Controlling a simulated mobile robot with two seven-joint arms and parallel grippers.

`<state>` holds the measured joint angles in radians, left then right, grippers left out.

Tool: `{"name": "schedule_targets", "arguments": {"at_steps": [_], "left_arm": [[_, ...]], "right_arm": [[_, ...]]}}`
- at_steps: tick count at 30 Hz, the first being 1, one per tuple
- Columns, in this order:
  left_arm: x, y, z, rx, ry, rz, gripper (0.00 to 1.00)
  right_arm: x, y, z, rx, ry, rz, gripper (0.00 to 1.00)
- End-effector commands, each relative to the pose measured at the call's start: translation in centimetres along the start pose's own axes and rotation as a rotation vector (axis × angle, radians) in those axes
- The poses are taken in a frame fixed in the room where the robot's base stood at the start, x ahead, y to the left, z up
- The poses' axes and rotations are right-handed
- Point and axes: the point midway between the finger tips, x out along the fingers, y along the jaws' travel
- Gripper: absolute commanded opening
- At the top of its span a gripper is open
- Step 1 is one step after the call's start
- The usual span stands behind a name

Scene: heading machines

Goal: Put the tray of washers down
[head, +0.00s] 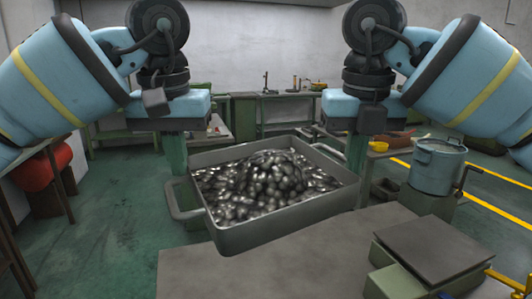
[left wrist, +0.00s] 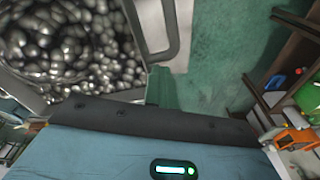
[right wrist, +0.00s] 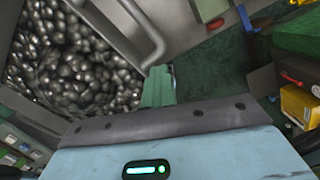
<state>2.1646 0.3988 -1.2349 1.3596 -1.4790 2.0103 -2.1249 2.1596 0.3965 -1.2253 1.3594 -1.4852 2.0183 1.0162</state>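The grey metal tray (head: 290,217), heaped with shiny washers (head: 268,178), is in the middle of the head view, askew to the grey tabletop (head: 300,268). Its near part overlaps the tabletop's far edge. I cannot tell whether it touches. My left gripper (head: 173,160) is at the left handle (head: 180,214). My right gripper (head: 357,160) is at the right handle (head: 328,151). Each shows a single closed green finger block meeting a handle, also in the left wrist view (left wrist: 159,86) and right wrist view (right wrist: 158,86). The exact contact is partly hidden.
A flat-topped dark block (head: 430,248) stands at the tabletop's right. A red cylinder (head: 48,168) on a stand is at far left. The near tabletop is bare. Benches line the back wall.

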Motion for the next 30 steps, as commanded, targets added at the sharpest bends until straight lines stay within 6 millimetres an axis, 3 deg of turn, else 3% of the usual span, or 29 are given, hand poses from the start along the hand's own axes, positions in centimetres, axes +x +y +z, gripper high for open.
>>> {"name": "schedule_targets", "arguments": {"at_steps": [1, 20, 30], "left_arm": [[-0.5, 0.8, 0.4, 0.019, 0.008, 0.016, 0.0], [-0.9, 0.8, 0.9, 0.019, 0.004, 0.016, 0.0], [1.1, 0.8, 1.5, 0.021, 0.002, 0.014, 0.0]], "right_arm": [[-0.5, 0.8, -0.4, -0.016, -0.009, 0.015, 0.0], [-0.9, 0.8, -0.9, -0.015, -0.005, 0.016, 0.0], [1.2, 0.8, -1.4, -0.018, -0.003, 0.015, 0.0]]}}
